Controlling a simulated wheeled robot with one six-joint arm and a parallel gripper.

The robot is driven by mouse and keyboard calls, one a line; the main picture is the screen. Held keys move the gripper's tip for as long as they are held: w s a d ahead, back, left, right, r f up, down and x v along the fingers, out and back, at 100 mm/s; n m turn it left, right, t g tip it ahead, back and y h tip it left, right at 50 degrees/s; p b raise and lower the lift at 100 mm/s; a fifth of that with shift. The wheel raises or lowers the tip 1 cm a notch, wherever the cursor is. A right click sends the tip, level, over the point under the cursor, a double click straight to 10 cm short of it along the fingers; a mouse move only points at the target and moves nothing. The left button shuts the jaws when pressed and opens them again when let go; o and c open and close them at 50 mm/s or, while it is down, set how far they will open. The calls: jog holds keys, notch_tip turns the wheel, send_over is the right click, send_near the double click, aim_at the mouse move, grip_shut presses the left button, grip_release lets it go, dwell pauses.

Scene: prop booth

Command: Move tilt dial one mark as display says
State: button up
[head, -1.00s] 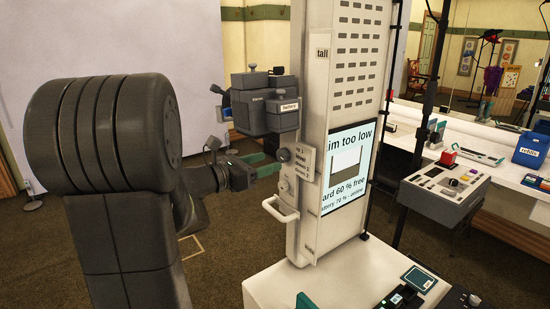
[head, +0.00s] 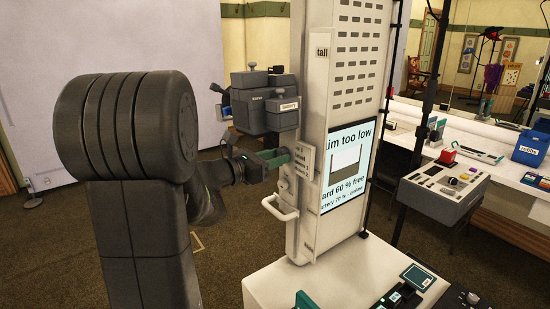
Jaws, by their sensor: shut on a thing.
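My gripper (head: 280,157), with green fingers, is at the tilt dial on the side of the tall white column. It is shut on the dial, and the fingers hide most of it, so I cannot read its pointer. The dial's label plate (head: 305,159) shows just to the right, its lettering too small to read surely. The display (head: 347,166) on the column's front reads "im too low" at the top, with its left edge cut off. Under a small picture it shows "ard 60 % free" and a battery line.
A grey camera box (head: 264,103) is mounted just above my gripper. A white handle (head: 281,210) and a small knob sit below it on the column. A white counter (head: 340,272) stands in front, and a control console (head: 440,188) stands at right.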

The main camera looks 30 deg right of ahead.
jog(key=n+p, duration=0.2)
jog(key=n, duration=0.1)
jog(key=shift+r, duration=0.1)
jog(key=shift+n, duration=0.5)
jog(key=o, duration=1)
jog(key=s+a+b, duration=0.1)
jog(key=a, duration=1.2)
jog(key=shift+a+b, duration=0.3)
jog(key=shift+a, duration=0.1)
jog(key=shift+s, duration=0.1)
jog(key=w+d+p, duration=0.1)
jog(key=d+p, duration=0.1)
jog(key=d, duration=1.1)
jog(key=shift+d, duration=0.4)
